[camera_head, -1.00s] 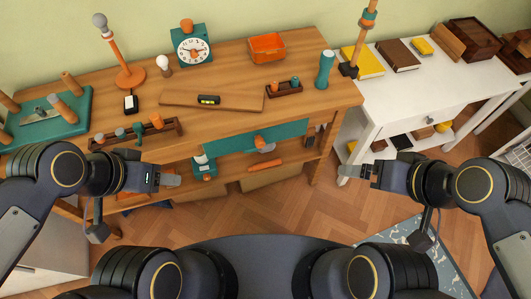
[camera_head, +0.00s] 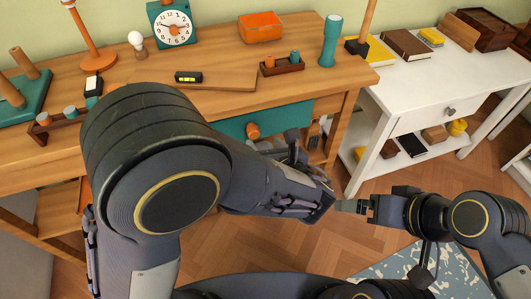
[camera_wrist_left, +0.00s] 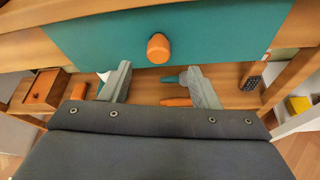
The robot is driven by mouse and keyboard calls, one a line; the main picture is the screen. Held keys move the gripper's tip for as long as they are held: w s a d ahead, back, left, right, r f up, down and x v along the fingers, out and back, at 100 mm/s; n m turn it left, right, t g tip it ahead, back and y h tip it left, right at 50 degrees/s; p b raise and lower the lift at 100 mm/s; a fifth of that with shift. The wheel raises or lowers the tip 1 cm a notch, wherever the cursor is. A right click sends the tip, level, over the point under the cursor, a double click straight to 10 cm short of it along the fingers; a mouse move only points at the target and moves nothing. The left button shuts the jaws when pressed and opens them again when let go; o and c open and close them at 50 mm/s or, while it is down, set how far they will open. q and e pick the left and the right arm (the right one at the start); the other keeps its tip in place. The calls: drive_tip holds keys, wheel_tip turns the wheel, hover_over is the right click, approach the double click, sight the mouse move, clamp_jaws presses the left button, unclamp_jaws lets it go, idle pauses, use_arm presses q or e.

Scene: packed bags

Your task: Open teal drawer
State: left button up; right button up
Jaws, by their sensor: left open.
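The teal drawer front (camera_head: 285,117) lies under the wooden table's top and looks flush with it. Its orange knob (camera_head: 253,131) sticks out from the front. In the left wrist view the teal front (camera_wrist_left: 215,30) fills the top and the orange knob (camera_wrist_left: 158,48) is near the middle. My left gripper (camera_head: 290,145) is in front of the drawer, beside the knob in the head view. Its two fingers (camera_wrist_left: 160,78) are apart, with the knob beyond their tips, centred between them, not held. My left arm hides part of the drawer. My right gripper (camera_head: 350,206) hangs away to the right.
The wooden table (camera_head: 225,65) carries a teal clock (camera_head: 170,24), an orange tray (camera_head: 260,28) and a teal cylinder (camera_head: 330,42). A white table (camera_head: 430,85) stands to the right. Below the drawer, a shelf holds an orange box (camera_wrist_left: 45,88) and other items.

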sight(255, 134)
use_arm(q)
drive_tip(key=b+x, duration=0.1)
drive_tip(key=x, duration=0.5)
drive_tip(key=shift+a+b, duration=0.1)
drive_tip(key=shift+b, duration=0.2)
drive_tip(key=shift+w+a+f, duration=0.2)
drive_tip(key=shift+w+a, duration=0.05)
drive_tip(key=shift+w, duration=0.4)
drive_tip(key=shift+c, duration=0.5)
drive_tip(key=c, duration=1)
drive_tip(key=shift+o, duration=0.2)
drive_tip(key=s+d, duration=0.1)
drive_tip(key=s, duration=0.5)
drive_tip(key=shift+d+p, duration=0.35)
drive_tip(key=shift+s+d+p, duration=0.15)
drive_tip(key=shift+s+d, duration=0.15)
drive_tip(key=shift+s, duration=0.65)
drive_tip(key=shift+s+d+p, duration=0.1)
drive_tip(key=shift+s+d, duration=0.15)
drive_tip(key=shift+s, duration=0.7)
drive_tip(key=shift+s+d+p, duration=0.15)
drive_tip(key=shift+s+d, duration=0.15)
drive_tip(key=shift+s, duration=0.65)
